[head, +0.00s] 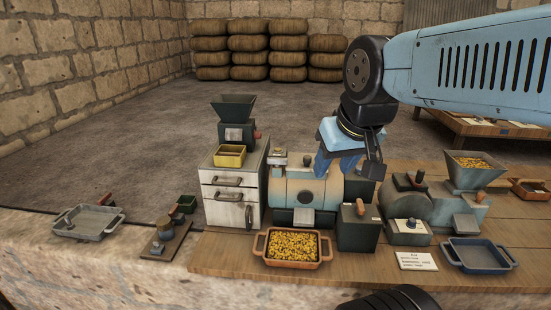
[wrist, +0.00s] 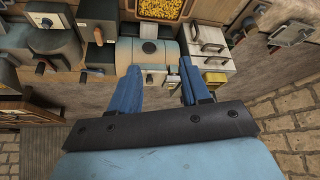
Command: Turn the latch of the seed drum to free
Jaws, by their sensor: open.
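A pale drum with teal ends (head: 318,188), which looks like the seed drum, lies on the wooden bench just behind a tray of yellow seed. It also shows in the wrist view (wrist: 140,52), beyond my fingertips. A grey plate (head: 305,198) is on its front. My gripper (head: 346,166) is open and empty, pointing down above and behind the drum. Its blue fingers (wrist: 160,72) are apart with nothing between them.
A white drawer cabinet (head: 232,195) with a hopper on top stands left of the drum. A dark box with an orange handle (head: 358,226) stands close at its right. The seed tray (head: 265,248) is in front. Another hopper machine (head: 435,207) is farther right.

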